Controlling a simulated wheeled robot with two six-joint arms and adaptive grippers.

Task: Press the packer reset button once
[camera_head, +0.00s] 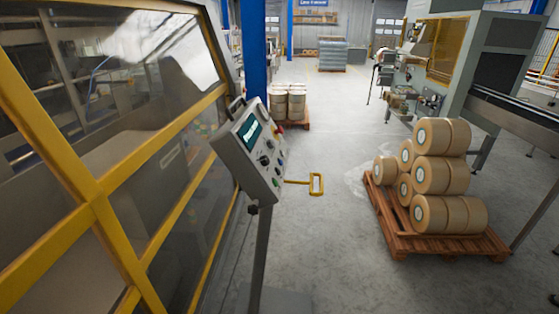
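The packer's control panel (248,152) is a tilted grey box on a grey post, left of the middle. It has a lit screen (250,133), dark knobs and several small coloured buttons (279,165). A red button (278,131) is at its upper right edge. The labels are too small to read, so I cannot tell which one is the reset button. Neither of my grippers is clearly in view, and nothing touches the panel.
The packer's yellow-framed window wall (98,198) stands close on the left. A yellow handle (316,184) sticks out right of the panel. A wooden pallet (400,240) with stacked brown rolls (440,175) stands at right. The floor between is clear.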

